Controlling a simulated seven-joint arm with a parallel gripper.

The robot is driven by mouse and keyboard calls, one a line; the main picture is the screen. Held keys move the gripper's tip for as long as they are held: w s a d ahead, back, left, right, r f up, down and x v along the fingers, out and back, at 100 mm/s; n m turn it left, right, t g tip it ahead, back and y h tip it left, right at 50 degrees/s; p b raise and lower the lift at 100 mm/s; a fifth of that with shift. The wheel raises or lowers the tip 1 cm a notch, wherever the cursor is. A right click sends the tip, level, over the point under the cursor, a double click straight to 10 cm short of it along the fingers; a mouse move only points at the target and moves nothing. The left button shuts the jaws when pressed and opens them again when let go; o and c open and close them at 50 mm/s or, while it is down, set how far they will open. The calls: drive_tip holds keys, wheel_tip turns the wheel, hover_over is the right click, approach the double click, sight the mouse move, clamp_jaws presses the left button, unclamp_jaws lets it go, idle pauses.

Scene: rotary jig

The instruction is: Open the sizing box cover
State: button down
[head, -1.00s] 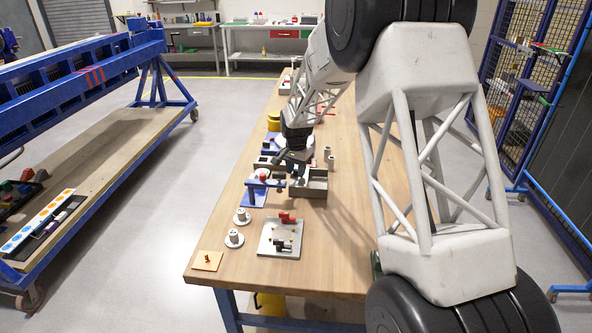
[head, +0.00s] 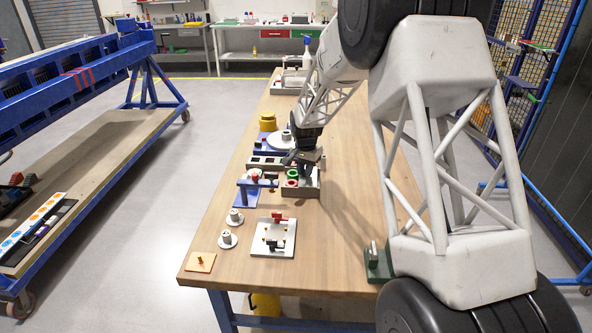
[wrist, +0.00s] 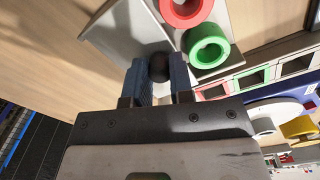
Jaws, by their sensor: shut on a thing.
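The sizing box (head: 307,193) is a grey box on the bench, with a red ring (wrist: 185,8) and a green ring (wrist: 208,45) visible in its uncovered part. In the wrist view the cover (wrist: 118,38) is a light grey plate to the left of the rings. Its round black knob (wrist: 158,67) sits between the fingers. My gripper (wrist: 160,72) is shut on this knob; in the head view it is over the box (head: 306,170). My gripper hides part of the cover in the head view, and its exact tilt is unclear.
A blue stand (head: 246,192) is left of the box. A plate with a red clamp (head: 273,240), two pale flanged parts (head: 234,217) and an orange plate (head: 201,262) lie nearer. A yellow part (head: 267,121) is farther back.

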drive_tip(key=shift+d, duration=0.1)
drive_tip(key=c, duration=1)
unclamp_jaws()
drive_tip(key=shift+r, duration=0.15)
drive_tip(key=shift+r, duration=3.8)
